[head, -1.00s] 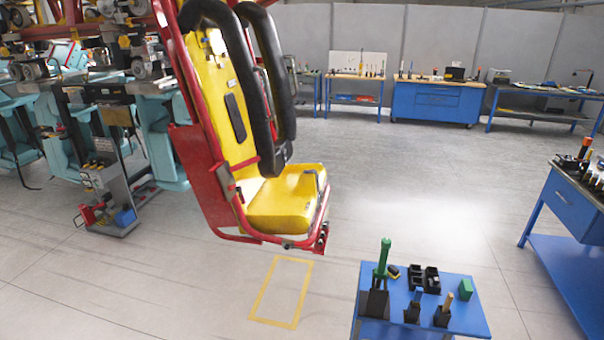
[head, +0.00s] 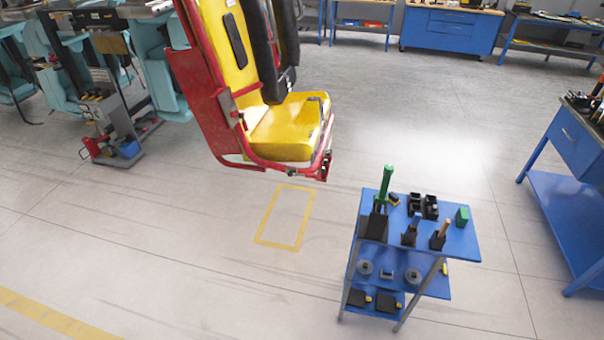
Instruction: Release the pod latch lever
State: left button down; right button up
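The pod is a yellow seat (head: 281,133) in a red frame (head: 205,99), hanging above the floor at the upper middle of the head view. Black padded restraints (head: 272,60) hang down over its backrest, and their tops are cut off by the picture edge. Small dark parts sit at the front right corner of the red frame (head: 325,166). I cannot make out which part is the latch lever. Neither of my grippers shows in the head view.
A yellow rectangle (head: 264,236) marks the floor under the pod. Blue workbenches stand behind and at right (head: 575,150). A grey tool caddy (head: 108,118) is at left.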

aim_at(289, 174)
jog(key=i+j+u, duration=0.15)
jog(key=i+u, duration=0.15)
jog(key=i, duration=0.5)
jog(key=i+u, duration=0.3)
jog(key=i, duration=0.5)
